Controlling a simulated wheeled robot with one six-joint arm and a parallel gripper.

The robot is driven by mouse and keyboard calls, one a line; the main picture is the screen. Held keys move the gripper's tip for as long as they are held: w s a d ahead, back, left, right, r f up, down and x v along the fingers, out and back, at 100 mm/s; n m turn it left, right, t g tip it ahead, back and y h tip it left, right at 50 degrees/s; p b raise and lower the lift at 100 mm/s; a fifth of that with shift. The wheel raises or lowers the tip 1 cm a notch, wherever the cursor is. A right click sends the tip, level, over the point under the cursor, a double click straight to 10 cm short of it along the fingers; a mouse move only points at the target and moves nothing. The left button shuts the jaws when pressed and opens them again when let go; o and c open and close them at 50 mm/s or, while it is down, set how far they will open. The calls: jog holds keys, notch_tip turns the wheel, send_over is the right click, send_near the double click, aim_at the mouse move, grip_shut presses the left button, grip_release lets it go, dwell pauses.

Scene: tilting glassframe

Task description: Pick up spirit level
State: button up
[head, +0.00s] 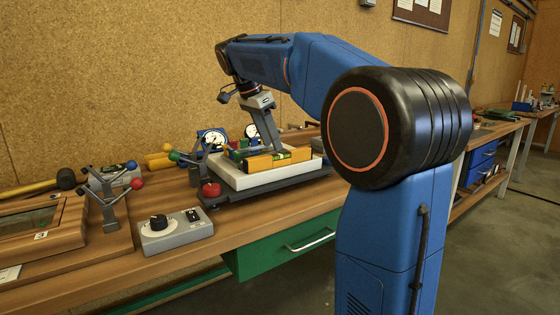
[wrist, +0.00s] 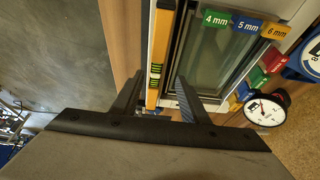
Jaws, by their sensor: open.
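The spirit level (head: 279,159) is an orange-yellow bar with a green vial, lying along the near edge of a white frame (head: 246,178). In the wrist view the level (wrist: 161,50) runs lengthwise up the picture, with its lower end between my fingers. My gripper (wrist: 158,80) is open, with one finger on each side of the level and a visible gap on both sides. In the head view my gripper (head: 262,142) points down over the level. I cannot tell how far down the fingers reach beside it.
A red knob (head: 211,189), a grey control box (head: 174,232) and a stand with coloured balls (head: 110,205) are on the bench to the left.

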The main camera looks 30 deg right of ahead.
aim_at(279, 155)
jog(key=x, duration=0.4)
jog(key=shift+s+d, duration=0.2)
jog(key=shift+s, duration=0.2)
jog(key=shift+d+f, duration=0.2)
jog(key=shift+f, duration=0.3)
jog(key=shift+c, duration=0.6)
grip_shut()
